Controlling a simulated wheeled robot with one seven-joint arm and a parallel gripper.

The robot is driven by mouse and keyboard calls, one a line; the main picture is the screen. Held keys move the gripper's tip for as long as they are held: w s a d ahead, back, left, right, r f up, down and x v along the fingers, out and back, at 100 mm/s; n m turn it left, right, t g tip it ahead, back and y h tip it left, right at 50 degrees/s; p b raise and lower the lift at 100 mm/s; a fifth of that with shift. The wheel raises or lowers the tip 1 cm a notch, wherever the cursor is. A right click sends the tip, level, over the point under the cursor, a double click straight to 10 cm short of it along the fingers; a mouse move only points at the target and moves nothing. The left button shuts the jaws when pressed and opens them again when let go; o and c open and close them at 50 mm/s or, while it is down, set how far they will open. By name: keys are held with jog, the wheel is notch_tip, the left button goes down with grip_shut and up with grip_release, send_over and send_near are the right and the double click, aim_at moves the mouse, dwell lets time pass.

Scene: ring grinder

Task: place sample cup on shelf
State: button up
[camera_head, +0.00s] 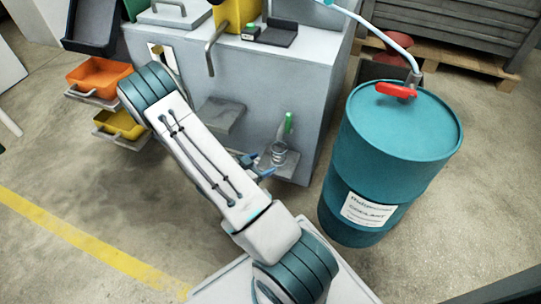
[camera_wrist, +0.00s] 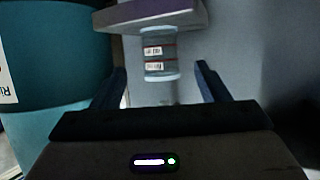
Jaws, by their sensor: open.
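The sample cup (camera_head: 279,153) is a small clear cup. It stands on a small low shelf (camera_head: 291,166) on the side of the grey machine. My gripper (camera_head: 261,166) is open beside the shelf, with its blue fingers towards the cup. In the wrist view the picture looks upside down. I see no contact with the cup.
A teal coolant drum (camera_head: 385,150) stands close to the right of the shelf. A wider grey ledge (camera_head: 220,114) is on the machine to the left. Orange (camera_head: 99,76) and yellow (camera_head: 120,124) bins are farther left.

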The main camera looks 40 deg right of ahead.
jog(key=w+a+r+n+t+y, duration=0.3)
jog(key=w+a+r+y, duration=0.3)
jog(key=a, duration=0.4)
jog(key=a+r+n+y, duration=0.5)
jog(key=a+r+y, duration=0.2)
jog(key=a+r, duration=0.2)
jog(key=s+r+n+g, duration=0.2)
jog(key=s+r+n, duration=0.2)
jog(key=s, duration=0.6)
jog(key=s+r+n+g, duration=0.2)
jog(key=s+r+n, duration=0.2)
jog(key=s+r, duration=0.4)
jog(key=shift+s+d+r, duration=0.3)
jog(key=shift+s+d, duration=0.05)
jog(key=shift+s, duration=0.5)
